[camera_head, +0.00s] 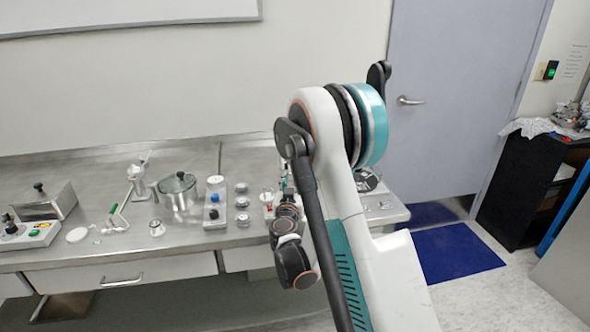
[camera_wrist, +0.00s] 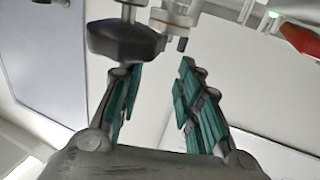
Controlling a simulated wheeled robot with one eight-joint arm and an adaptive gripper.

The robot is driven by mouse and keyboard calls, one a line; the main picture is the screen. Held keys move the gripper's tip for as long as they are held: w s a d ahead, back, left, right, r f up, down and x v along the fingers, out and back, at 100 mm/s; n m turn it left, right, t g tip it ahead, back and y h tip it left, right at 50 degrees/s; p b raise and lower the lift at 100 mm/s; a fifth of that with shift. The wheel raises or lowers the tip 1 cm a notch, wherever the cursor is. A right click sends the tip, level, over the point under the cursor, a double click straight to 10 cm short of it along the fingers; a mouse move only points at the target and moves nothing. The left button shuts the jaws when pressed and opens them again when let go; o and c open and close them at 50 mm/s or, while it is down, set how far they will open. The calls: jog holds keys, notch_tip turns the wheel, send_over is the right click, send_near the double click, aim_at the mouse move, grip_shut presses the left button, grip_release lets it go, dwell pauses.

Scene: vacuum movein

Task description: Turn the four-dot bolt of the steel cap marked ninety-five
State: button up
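My gripper (camera_wrist: 153,76) shows in the wrist view with its two teal-padded fingers apart and nothing between them. Just beyond the fingertips are a dark rounded knob (camera_wrist: 122,42) and a metal fitting (camera_wrist: 176,14) with small dark pegs. I cannot tell whether this fitting is the steel cap; no number or dots can be read. In the head view, my arm hides most of the gripper and part of the bench behind it. Small round metal pieces (camera_head: 242,203) stand in a column left of my arm, too small to read.
The steel bench (camera_head: 110,190) also holds a lidded pot (camera_head: 178,190), a blue-knobbed device (camera_head: 214,205), a metal box (camera_head: 45,202) and a switch box (camera_head: 30,235). A blue mat (camera_head: 455,249) lies by the door.

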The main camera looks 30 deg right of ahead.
jog(key=b+x, duration=0.2)
jog(key=x, duration=0.6)
jog(key=shift+w, duration=0.1)
grip_shut()
